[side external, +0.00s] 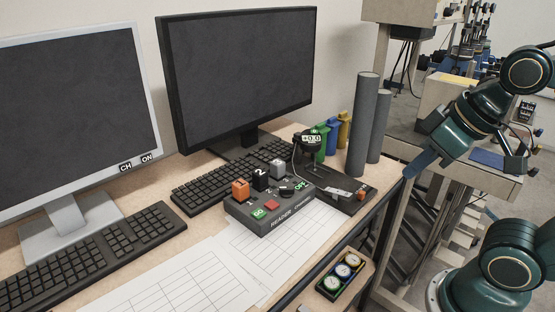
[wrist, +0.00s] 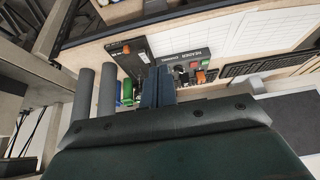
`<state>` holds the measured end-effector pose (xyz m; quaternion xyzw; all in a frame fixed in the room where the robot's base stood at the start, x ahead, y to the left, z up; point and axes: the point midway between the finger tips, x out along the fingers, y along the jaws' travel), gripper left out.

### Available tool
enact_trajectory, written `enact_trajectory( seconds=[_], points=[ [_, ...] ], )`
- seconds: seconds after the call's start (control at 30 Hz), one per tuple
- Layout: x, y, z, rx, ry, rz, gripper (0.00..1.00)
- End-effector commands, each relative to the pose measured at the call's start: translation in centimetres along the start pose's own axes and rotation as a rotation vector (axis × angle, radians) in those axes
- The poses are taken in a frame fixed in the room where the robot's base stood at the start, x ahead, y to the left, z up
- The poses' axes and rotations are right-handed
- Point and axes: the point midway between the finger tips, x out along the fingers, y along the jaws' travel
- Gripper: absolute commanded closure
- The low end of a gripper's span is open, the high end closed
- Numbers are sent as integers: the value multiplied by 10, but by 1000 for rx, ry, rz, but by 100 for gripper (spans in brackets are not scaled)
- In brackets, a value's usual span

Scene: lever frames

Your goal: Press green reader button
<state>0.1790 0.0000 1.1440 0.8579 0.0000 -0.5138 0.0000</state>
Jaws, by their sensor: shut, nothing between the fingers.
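The dark reader box (side external: 268,212), marked READER, sits on the desk among the papers and keyboard. Its green button (side external: 258,213) is at the front left of the top face, next to a red button (side external: 272,205). My gripper (side external: 412,171), with blue fingers, is shut and empty. It is in the air right of the desk edge, well apart from the box. Its fingers also show in the wrist view (wrist: 158,84).
An orange block (side external: 240,189), a black block and a grey block stand up along the box's back. A black gauge stand (side external: 342,192) and two tall grey cylinders (side external: 364,125) stand between box and gripper. Monitors (side external: 238,75) rise behind. Three dials (side external: 342,272) sit at front.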

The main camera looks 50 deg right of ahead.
Motion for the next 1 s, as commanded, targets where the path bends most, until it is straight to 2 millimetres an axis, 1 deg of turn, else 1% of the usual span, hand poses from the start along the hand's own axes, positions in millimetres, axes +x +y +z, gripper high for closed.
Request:
enact_trajectory(
  seconds=[0.17, 0.37, 0.47, 0.67, 1.0],
  points=[
    [1, -1, -4, -14, 3, -2, 100],
    [8, -4, -20, -71, 21, -7, 100],
    [14, -8, -32, -120, 35, -12, 100],
    [32, -18, -65, -248, 79, -20, 100],
    [69, -46, -119, -481, 162, -24, 100]
  ],
)
